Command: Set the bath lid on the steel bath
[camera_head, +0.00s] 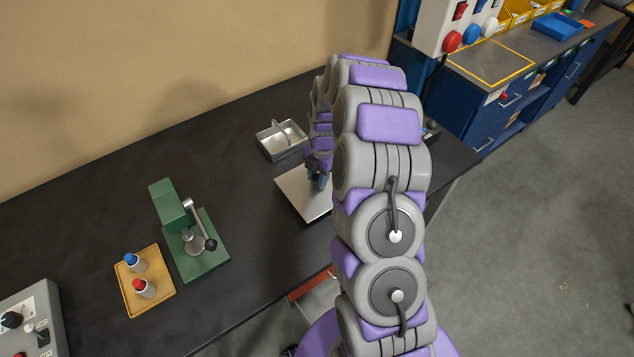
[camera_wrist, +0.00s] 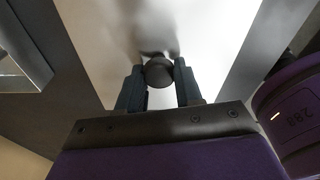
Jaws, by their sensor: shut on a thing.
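The bath lid (camera_head: 295,192) is a flat, pale metal plate in front of the steel bath and partly behind my arm in the head view. It fills much of the wrist view (camera_wrist: 205,30), with a round dark knob (camera_wrist: 158,71) on top. My gripper (camera_wrist: 158,78) is shut on that knob, one finger on each side; it also shows above the lid in the head view (camera_head: 317,179). I cannot tell whether the lid rests on the bench or hangs just above it. The steel bath (camera_head: 270,147) is an open tray with a bar across it; its edge shows at the wrist view's left (camera_wrist: 38,62).
A green press (camera_head: 200,250) and a yellow tray (camera_head: 160,296) with a blue-capped and a red-capped bottle stand at left. A grey control box (camera_head: 40,315) is at the lower left corner. The dark bench (camera_head: 110,220) is clear between press and bath.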

